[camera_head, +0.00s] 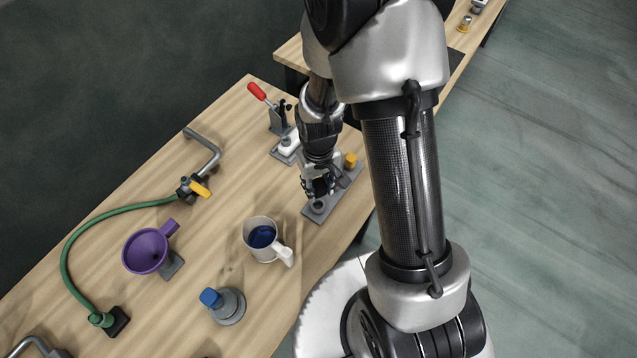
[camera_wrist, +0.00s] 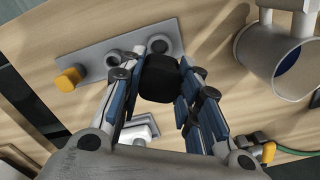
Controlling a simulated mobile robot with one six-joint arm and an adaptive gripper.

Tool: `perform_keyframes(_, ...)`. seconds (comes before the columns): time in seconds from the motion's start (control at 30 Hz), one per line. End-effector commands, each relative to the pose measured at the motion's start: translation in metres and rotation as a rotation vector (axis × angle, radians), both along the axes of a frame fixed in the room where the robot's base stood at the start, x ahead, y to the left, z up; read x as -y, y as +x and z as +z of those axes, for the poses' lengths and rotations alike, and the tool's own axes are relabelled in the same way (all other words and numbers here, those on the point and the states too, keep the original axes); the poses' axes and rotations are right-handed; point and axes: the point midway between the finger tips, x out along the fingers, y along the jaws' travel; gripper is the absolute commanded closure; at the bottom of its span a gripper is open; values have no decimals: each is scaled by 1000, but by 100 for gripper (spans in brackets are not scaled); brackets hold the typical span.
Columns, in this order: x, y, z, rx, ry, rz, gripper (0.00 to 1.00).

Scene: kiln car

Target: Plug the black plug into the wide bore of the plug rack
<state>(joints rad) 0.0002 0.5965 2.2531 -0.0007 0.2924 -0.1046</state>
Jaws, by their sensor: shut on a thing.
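My gripper (camera_head: 318,187) is shut on the black plug (camera_wrist: 160,77), which sits between its blue-padded fingers in the wrist view (camera_wrist: 158,90). The plug rack (camera_wrist: 185,42) is a flat grey plate on the wooden bench; it also shows in the head view (camera_head: 333,208). A yellow plug (camera_wrist: 70,78) stands at one end of the rack. A round grey bore (camera_wrist: 158,46) shows at the other end, close beside the black plug. My fingers partly hide the middle of the rack. I cannot tell how high the plug is above the plate.
A mug (camera_head: 262,238) with blue inside stands near the rack. A clamp with a red handle (camera_head: 257,91) stands behind my gripper. The bench edge is close right of the rack.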

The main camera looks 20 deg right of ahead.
Motion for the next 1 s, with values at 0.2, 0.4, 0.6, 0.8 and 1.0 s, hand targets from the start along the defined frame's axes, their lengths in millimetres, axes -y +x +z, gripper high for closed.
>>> perform_keyframes(0.2,0,0,-18,1,0,0,98)
perform_keyframes(0.4,0,0,-32,1,0,0,98)
perform_keyframes(0.6,0,0,-46,0,0,0,98)
perform_keyframes(0.8,0,0,-53,0,0,0,98)
perform_keyframes(1.0,0,0,-52,1,0,0,98)
